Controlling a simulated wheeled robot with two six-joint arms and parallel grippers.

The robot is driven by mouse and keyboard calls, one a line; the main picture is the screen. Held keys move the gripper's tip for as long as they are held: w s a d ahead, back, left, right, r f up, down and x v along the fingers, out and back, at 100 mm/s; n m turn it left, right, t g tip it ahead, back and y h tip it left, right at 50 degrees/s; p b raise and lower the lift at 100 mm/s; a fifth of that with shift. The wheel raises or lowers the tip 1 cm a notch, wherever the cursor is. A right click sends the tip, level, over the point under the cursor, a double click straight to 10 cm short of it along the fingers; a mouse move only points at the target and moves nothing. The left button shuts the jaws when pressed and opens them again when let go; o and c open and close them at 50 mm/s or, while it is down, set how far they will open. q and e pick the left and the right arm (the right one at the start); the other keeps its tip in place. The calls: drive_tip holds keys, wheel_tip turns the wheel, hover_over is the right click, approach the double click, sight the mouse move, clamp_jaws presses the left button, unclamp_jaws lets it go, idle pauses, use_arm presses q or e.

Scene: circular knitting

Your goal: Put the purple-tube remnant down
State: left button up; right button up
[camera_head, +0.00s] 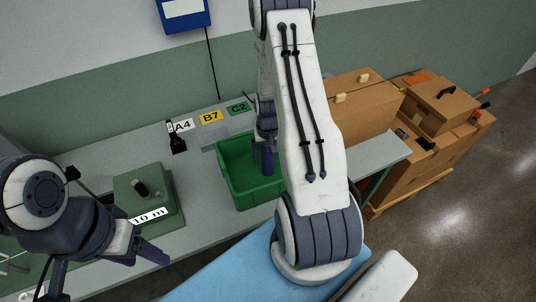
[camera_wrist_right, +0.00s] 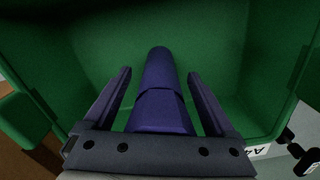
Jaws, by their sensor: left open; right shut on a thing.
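The purple-tube remnant (camera_wrist_right: 158,72) sits between the fingers of my right gripper (camera_wrist_right: 159,80), which is shut on it. In the head view, the tube (camera_head: 267,161) hangs upright inside the outline of the green bin (camera_head: 238,180), and my right gripper (camera_head: 265,128) is partly hidden behind my right arm. In the wrist view, the bin's green floor and walls surround the tube. I cannot tell whether the tube touches the floor. My left gripper (camera_head: 106,268) is open and empty at the lower left, away from the bin.
A green box marked "10 m" (camera_head: 150,196) stands on the grey table left of the bin. Labels A4 (camera_head: 181,126), B7 (camera_head: 210,117) and C2 (camera_head: 238,108) lie behind, with a small black device (camera_head: 176,142) by A4. Brown cartons (camera_head: 435,105) stand at the right.

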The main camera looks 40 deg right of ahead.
drive_tip(key=shift+f, duration=0.2)
drive_tip(key=o, duration=1.1)
drive_tip(key=shift+r, duration=0.1)
